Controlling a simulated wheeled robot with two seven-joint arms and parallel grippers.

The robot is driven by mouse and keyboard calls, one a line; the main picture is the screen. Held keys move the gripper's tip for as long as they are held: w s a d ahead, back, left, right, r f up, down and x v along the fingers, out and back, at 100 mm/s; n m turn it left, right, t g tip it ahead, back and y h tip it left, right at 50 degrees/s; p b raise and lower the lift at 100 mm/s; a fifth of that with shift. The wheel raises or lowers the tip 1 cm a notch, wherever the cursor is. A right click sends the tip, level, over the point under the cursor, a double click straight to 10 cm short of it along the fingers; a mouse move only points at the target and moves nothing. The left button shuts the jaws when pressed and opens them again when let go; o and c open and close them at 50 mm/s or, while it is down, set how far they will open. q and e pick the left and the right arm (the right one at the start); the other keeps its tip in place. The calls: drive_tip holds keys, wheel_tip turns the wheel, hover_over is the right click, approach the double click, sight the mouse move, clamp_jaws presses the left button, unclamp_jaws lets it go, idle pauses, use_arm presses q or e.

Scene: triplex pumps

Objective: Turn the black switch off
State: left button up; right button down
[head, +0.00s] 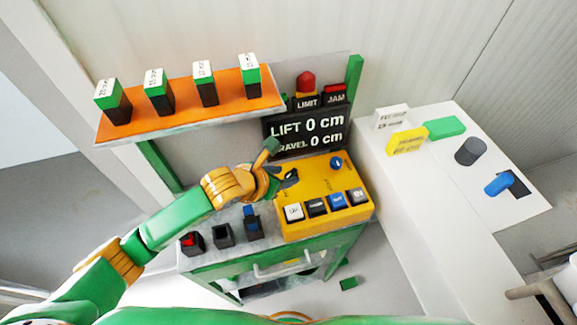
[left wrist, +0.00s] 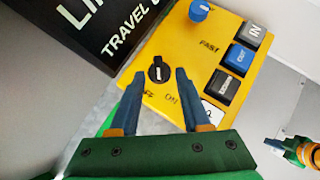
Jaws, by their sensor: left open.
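The black switch (left wrist: 158,70) is a round knob with a white mark, on the sloped yellow control panel (left wrist: 190,62). Lettering that looks like OFF and ON is printed below it in the left wrist view; I cannot tell which setting the knob is at. My left gripper (left wrist: 160,77) is open, its two dark blue fingers pointing at the knob, with the knob between and just beyond the tips. I cannot tell whether they touch it. In the head view the switch (head: 291,175) is partly hidden by my left gripper (head: 280,174).
A blue knob (head: 336,162) and several push buttons (head: 315,207) share the panel. A black display (head: 305,130) reading LIFT 0 cm stands behind it. An orange shelf (head: 190,112) with several blocks is at upper left. A white table (head: 405,180) is to the right.

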sight(290, 173)
use_arm(q)
drive_tip(key=shift+w+d+f, duration=0.1)
drive_tip(key=shift+d+f, duration=0.2)
drive_tip(key=shift+x, duration=1.05)
drive_tip(key=shift+w+a+f, duration=0.15)
drive_tip(key=shift+w+a, duration=0.05)
drive_tip(key=shift+w, duration=0.4)
drive_tip(key=shift+s, duration=0.25)
drive_tip(key=shift+c, duration=1.3)
drive_tip(key=shift+s, duration=0.1)
clamp_jaws()
use_arm(e)
drive_tip(key=shift+w+r, duration=0.2)
drive_tip(key=shift+w, duration=0.05)
drive_tip(key=shift+f, duration=0.1)
